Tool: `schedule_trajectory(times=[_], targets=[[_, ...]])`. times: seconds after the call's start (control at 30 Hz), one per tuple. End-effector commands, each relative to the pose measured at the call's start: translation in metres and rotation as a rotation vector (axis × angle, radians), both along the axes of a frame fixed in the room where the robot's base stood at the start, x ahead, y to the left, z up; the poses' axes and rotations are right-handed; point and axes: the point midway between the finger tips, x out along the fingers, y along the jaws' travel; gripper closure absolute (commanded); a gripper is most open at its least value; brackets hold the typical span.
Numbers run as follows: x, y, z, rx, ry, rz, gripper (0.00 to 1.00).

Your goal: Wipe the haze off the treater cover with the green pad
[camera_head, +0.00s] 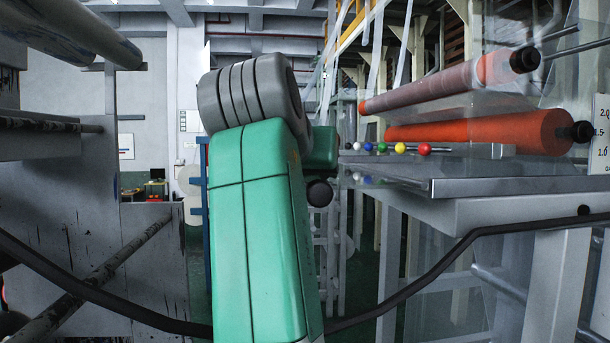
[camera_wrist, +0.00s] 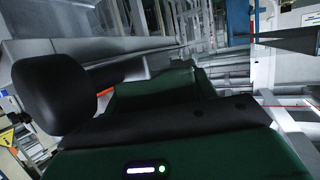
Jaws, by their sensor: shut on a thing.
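I cannot make out the green pad in either view. My green arm (camera_head: 262,230) with its grey joint fills the middle of the head view and hides what lies behind it. My gripper's fingers do not show there. The wrist view shows mostly my own green housing with a lit status strip, and no clear fingertips. I cannot tell which surface is the treater cover, and no haze can be made out on one.
Two orange rollers (camera_head: 480,131) stand at the right above a metal table (camera_head: 470,187). Several coloured balls, including a red ball (camera_head: 425,149) and a yellow ball (camera_head: 400,148), sit along it. A black cable (camera_head: 440,265) sags across the front. A grey panelled structure (camera_head: 60,190) stands at left.

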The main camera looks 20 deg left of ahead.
Motion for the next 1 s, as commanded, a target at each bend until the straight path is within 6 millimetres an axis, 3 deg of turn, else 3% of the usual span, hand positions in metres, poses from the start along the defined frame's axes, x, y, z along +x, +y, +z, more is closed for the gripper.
schedule_trajectory(times=[0.33,0.8,1.0], targets=[[-0.003,-0.003,0.011,0.000,-0.002,-0.004,0.83],[-0.002,-0.002,0.066,0.000,-0.002,-0.003,0.83],[-0.002,-0.002,0.063,0.000,-0.002,-0.003,0.83]])
